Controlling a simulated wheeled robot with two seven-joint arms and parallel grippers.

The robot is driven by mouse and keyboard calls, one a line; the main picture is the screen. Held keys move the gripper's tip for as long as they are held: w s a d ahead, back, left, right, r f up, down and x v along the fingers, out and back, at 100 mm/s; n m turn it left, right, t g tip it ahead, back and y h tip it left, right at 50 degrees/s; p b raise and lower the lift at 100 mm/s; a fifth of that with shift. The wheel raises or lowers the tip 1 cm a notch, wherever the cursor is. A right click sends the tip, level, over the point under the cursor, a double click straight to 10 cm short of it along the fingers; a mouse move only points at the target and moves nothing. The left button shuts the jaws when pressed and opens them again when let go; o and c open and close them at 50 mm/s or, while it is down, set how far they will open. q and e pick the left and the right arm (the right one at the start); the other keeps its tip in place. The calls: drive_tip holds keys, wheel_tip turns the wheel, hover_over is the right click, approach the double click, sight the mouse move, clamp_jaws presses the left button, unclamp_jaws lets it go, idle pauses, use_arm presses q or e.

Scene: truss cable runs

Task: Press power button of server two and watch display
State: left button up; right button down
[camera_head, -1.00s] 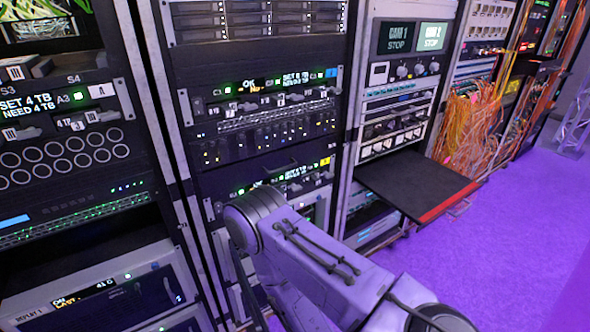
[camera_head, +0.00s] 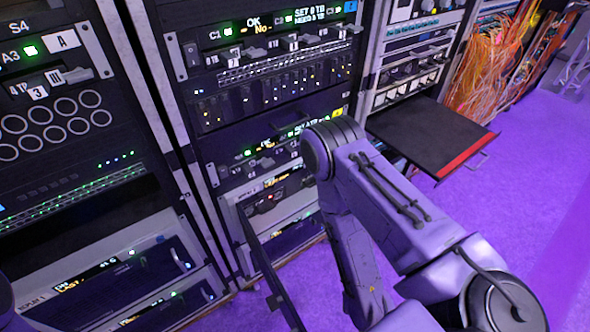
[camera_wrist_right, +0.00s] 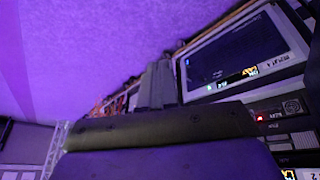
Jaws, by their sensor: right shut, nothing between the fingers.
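My right gripper (camera_wrist_right: 157,82) shows in the right wrist view as a narrow grey shape, shut and empty. A server front with a dark window and a small lit display (camera_wrist_right: 237,80) is to its right, apart from it as far as I can tell. A dark unit with a red light (camera_wrist_right: 262,118) sits below that server in this view. In the head view my right arm covers part of the middle rack, and its gripper is hidden. Low server fronts (camera_head: 297,235) show left of the arm. The Replay 1 server (camera_head: 100,285) is at the lower left. I cannot tell which is server two.
A dark open flap (camera_head: 268,262) stands out from the middle rack. A black pull-out shelf with a red edge (camera_head: 425,138) juts from the rack at the right. Orange cables (camera_head: 490,65) hang beyond it. The purple floor (camera_head: 525,200) at the right is clear.

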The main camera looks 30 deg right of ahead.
drive_tip(key=w+d+f+m+t+h+b, duration=0.1)
drive_tip(key=w+f+t+b, duration=0.2)
drive_tip(key=w, duration=0.6)
drive_tip(key=w+d+m+t+h+b, duration=0.1)
drive_tip(key=w+t+b, duration=0.35)
drive_tip(key=w, duration=0.45)
drive_tip(key=w+d+r+m+t+h+b, duration=0.2)
drive_tip(key=w+r+m+h+b, duration=0.1)
drive_tip(key=w, duration=0.4)
drive_tip(key=w+d+r+m+t+h+b, duration=0.2)
drive_tip(key=w+r+m+h+b, duration=0.1)
drive_tip(key=w, duration=0.4)
wheel_tip(320, 180, up, 2)
drive_tip(key=shift+w+d+r+m+h+b, duration=0.2)
drive_tip(key=shift+d+m+h+b, duration=0.2)
drive_tip(key=shift+h, duration=0.3)
drive_tip(key=w+b, duration=0.4)
drive_tip(key=w, duration=0.4)
drive_tip(key=shift+w+a+b, duration=0.35)
drive_tip(key=shift+a, duration=0.05)
